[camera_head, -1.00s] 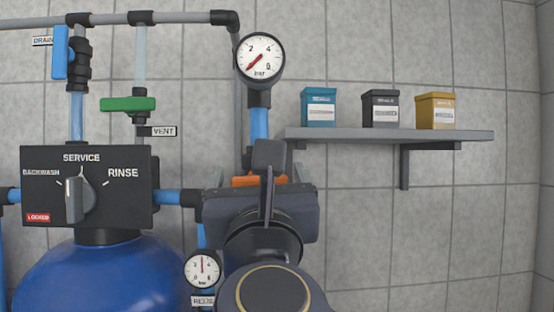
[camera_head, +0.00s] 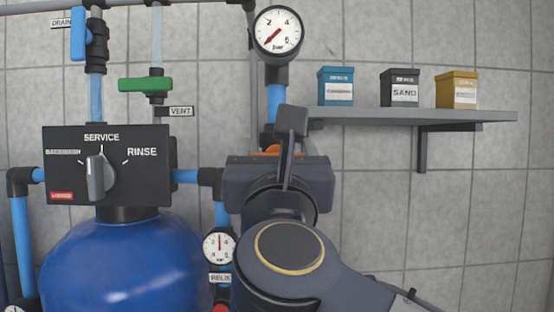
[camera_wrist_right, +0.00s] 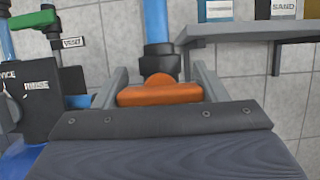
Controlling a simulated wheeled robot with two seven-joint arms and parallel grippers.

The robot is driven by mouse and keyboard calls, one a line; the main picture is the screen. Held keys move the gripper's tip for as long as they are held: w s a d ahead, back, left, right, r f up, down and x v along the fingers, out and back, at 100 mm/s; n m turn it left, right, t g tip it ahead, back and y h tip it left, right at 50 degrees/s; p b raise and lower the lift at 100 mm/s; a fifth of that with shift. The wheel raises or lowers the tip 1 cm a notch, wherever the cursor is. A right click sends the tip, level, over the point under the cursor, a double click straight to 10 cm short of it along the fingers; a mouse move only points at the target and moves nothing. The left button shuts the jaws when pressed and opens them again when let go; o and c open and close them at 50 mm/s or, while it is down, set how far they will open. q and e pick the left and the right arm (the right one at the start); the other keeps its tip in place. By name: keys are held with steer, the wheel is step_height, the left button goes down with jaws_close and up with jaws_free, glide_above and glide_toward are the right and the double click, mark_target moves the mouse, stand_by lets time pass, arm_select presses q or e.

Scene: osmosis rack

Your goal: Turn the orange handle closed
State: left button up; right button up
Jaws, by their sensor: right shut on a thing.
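The orange handle (camera_head: 272,151) sits on the pipe below the upper pressure gauge, mostly hidden behind my right gripper in the head view. In the right wrist view the orange handle (camera_wrist_right: 160,94) lies crosswise between the two grey fingers, with its rounded hub in the middle. My right gripper (camera_wrist_right: 160,84) is shut on it, one finger at each end. In the head view my right gripper (camera_head: 276,150) hides most of the valve. A black fitting (camera_wrist_right: 158,60) shows behind the handle. My left gripper is out of view.
A grey shelf (camera_head: 400,118) with teal, dark and yellow boxes is close on the right. The upper gauge (camera_head: 278,35) stands above the handle. A black control box (camera_head: 65,175) and blue tank (camera_head: 120,270) are left. A lower gauge (camera_head: 219,246) sits beside my arm.

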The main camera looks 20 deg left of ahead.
steer(key=o, duration=1)
steer(key=b+v, duration=0.3)
steer(key=v, duration=0.4)
steer(key=shift+s+d+f, duration=0.1)
steer(key=shift+s, duration=0.3)
